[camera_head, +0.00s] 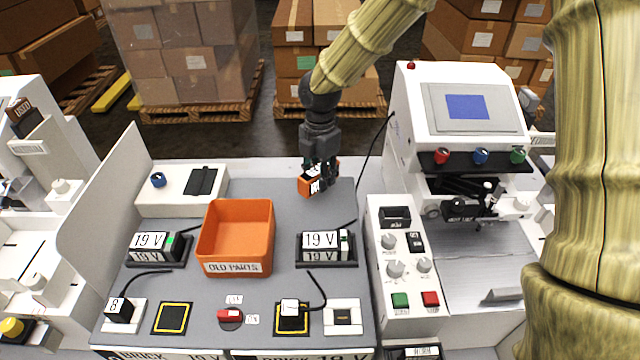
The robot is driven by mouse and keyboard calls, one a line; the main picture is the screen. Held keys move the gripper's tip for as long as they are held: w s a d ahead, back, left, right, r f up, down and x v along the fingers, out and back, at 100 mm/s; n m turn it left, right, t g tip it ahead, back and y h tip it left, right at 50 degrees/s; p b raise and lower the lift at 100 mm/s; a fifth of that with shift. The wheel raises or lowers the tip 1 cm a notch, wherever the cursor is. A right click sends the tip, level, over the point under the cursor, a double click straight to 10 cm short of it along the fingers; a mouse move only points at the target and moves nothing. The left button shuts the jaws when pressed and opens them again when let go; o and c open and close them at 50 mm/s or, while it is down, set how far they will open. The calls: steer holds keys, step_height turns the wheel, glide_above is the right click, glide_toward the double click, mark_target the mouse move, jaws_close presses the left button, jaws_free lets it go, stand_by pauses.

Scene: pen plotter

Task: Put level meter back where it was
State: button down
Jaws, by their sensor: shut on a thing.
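My gripper (322,176) is at the back right of the grey worktop, pointing down. It is shut on a small orange block with a black and white face (308,186), which I take to be the level meter. The fingers hide part of it. It appears tilted and close above the worktop; I cannot tell whether it touches. Its former place is not marked clearly in this view.
An orange bin labelled OLD PARTS (235,268) stands mid-worktop. A 19 V unit (326,249) with a cable is to its right, another (158,248) to its left. A yellow-framed pad (172,318) lies at front left. The plotter machine (460,110) stands to the right.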

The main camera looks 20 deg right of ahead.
steer(key=shift+s+f, duration=0.15)
steer(key=shift+f, duration=0.25)
steer(key=shift+f+p, duration=0.35)
steer(key=shift+f, duration=1.1)
steer(key=shift+f, duration=0.15)
steer(key=c, duration=1.1)
jaws_free()
steer(key=shift+o, duration=0.2)
step_height(320, 180, up, 12)
steer(key=shift+r+b, duration=0.15)
steer(key=shift+b, duration=0.7)
